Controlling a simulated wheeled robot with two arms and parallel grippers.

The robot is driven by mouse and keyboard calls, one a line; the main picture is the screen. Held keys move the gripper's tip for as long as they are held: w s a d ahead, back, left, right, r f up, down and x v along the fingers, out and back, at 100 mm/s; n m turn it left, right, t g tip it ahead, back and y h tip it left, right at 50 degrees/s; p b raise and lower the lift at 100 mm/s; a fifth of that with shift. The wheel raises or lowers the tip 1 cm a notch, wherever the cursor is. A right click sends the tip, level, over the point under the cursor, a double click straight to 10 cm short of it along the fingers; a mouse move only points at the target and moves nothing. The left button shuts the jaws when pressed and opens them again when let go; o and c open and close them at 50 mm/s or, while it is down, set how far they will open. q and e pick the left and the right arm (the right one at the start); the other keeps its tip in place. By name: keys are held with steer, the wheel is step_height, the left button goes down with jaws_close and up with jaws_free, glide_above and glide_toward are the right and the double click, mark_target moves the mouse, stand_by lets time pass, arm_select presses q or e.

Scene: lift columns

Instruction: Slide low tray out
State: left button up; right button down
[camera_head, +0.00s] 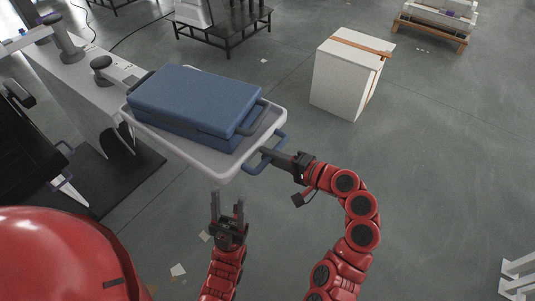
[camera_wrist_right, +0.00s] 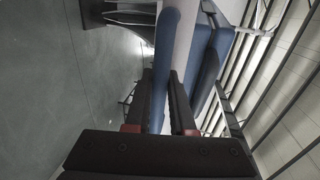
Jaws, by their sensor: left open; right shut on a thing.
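The low tray (camera_head: 222,172) is pale grey with rounded corners and a blue handle (camera_head: 272,153) at its right end. A closed blue case (camera_head: 195,102) lies flat on it. My right gripper (camera_head: 266,153) is shut on that blue handle. In the right wrist view, the handle (camera_wrist_right: 165,35) runs down between the fingers (camera_wrist_right: 166,85), with the tray edge and blue case beside it. My left gripper (camera_head: 227,196) is open and empty, below the tray's near corner in the picture, its fingers pointing up toward the tray. The case hides most of the tray's surface.
A light bench (camera_head: 75,92) with grey fittings stands at the left, beside the tray. A white cabinet (camera_head: 345,82) stands on the floor behind at the right. Paper scraps (camera_head: 178,270) lie on the floor. The grey floor at the right is mostly clear.

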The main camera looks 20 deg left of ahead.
steer(key=shift+a, duration=0.15)
steer(key=c, duration=0.8)
jaws_free()
steer(key=shift+o, duration=0.2)
steer(key=shift+d, duration=0.3)
steer(key=v, duration=1.6)
steer(key=shift+d, duration=0.35)
steer(key=shift+s, duration=0.15)
